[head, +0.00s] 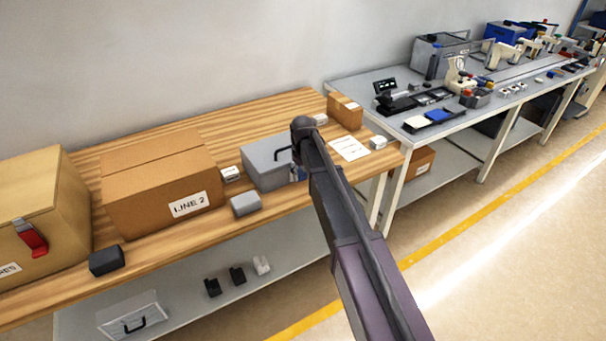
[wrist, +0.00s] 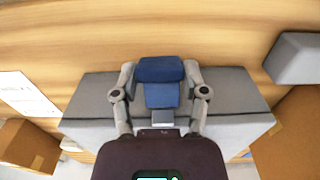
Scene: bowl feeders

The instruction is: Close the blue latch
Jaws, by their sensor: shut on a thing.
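The blue latch (wrist: 161,94) is on the grey box (wrist: 235,92), in the middle of the wrist view. Its wider, darker upper part sits between the two fingertips of my gripper (wrist: 160,72), one finger on each side. My gripper is shut on the latch. A small grey metal piece shows just below the blue part. In the head view the grey box (head: 268,164) stands on the wooden bench (head: 180,232). There my arm covers the box's right end, with only a bit of blue beside it, and my fingers cannot be made out.
A small grey block (head: 245,203) and a cardboard box labelled LINE 2 (head: 150,190) stand left of the grey box. A white paper (head: 349,148) and a small cardboard box (head: 345,111) are to its right. A second table (head: 440,128) with equipment stands further right.

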